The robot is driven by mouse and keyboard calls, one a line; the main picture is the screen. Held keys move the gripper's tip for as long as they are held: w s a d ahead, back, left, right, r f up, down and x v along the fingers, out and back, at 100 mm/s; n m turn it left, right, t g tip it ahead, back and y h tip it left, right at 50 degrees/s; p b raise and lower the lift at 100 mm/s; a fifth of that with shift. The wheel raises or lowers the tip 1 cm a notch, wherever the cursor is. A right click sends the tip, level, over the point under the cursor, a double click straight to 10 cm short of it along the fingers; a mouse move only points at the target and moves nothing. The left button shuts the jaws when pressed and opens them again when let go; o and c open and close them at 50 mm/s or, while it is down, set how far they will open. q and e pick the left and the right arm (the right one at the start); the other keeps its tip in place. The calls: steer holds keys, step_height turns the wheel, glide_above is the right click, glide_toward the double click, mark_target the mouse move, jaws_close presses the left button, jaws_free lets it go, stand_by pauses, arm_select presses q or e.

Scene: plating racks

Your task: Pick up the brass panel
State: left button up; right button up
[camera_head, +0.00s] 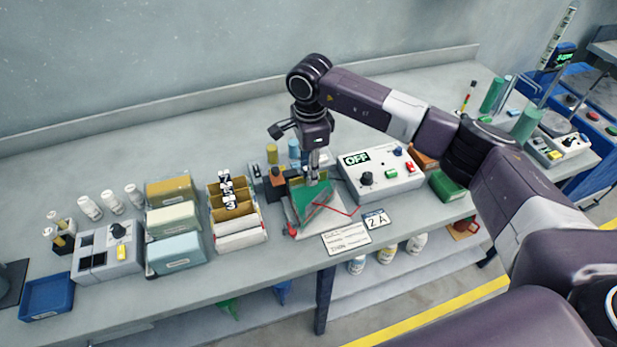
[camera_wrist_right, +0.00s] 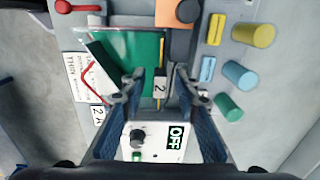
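A thin brass-coloured edge (camera_wrist_right: 162,68) with a white tag marked 2 shows in the right wrist view, beside a flat green piece (camera_wrist_right: 135,55). It looks like a panel seen edge-on; its face is hidden. The green piece (camera_head: 312,197) also shows in the head view, on a small stand with a red clip and red wire. My right gripper (camera_wrist_right: 158,82) points down over the stand, its fingers apart on either side of the tag. It also shows in the head view (camera_head: 315,178). My left gripper is out of view.
A rack (camera_head: 240,225) with several tagged brass-coloured panels stands left of the stand. The OFF control box (camera_head: 382,175) is close on the right. Yellow and blue cylinders (camera_wrist_right: 240,75) stand behind. The bench behind them is clear.

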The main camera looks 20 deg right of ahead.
jaws_close()
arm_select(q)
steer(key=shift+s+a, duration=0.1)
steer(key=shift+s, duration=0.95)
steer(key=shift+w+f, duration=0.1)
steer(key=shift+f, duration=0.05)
arm_select(e)
steer(key=shift+r, duration=0.15)
